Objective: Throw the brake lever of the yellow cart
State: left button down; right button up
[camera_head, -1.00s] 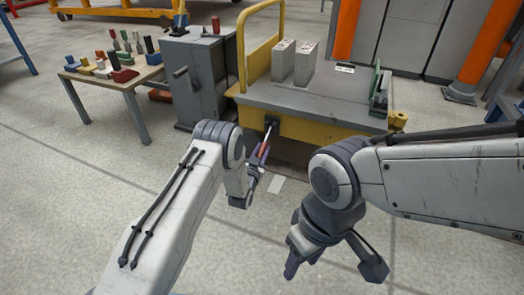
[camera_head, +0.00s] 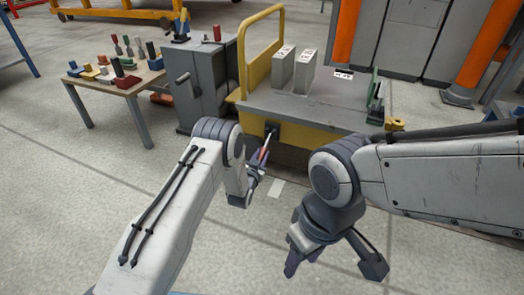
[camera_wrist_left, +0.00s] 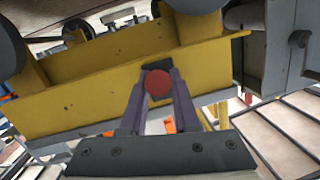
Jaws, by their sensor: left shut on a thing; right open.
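The yellow cart (camera_head: 300,135) stands ahead with a grey deck and a yellow push handle. Its brake lever (camera_head: 266,142) comes out of a dark mount on the cart's front side and has a red end. In the left wrist view the lever's round red knob (camera_wrist_left: 158,83) sits between the two fingers. My left gripper (camera_head: 262,160) is shut on the lever; its fingers also show in the left wrist view (camera_wrist_left: 158,95). My right gripper (camera_head: 332,272) is open and empty, pointing down over the floor in front of the cart.
A grey cabinet (camera_head: 205,85) with a crank stands left of the cart. A small table (camera_head: 130,88) with several coloured tools is further left. The floor in front is clear.

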aim_at(261, 155)
pick_arm(q)
jog(key=r+g+p, duration=0.1)
jog(key=p, duration=0.2)
jog(key=r+g+p, duration=0.1)
jog(key=p, duration=0.1)
jog(key=r+g+y+p, duration=0.1)
jog(key=r+p, duration=0.1)
jog(key=p, duration=0.1)
jog(key=shift+s+a+g+p, duration=0.15)
jog(key=shift+s+g+p, duration=0.15)
jog(key=shift+s+g, duration=0.1)
jog(key=shift+r+g+p, duration=0.3)
jog(key=shift+g+p, duration=0.5)
jog(key=shift+p, duration=0.25)
jog(key=c, duration=0.7)
grip_release()
jog(key=shift+o, duration=0.3)
jog(key=shift+r, duration=0.1)
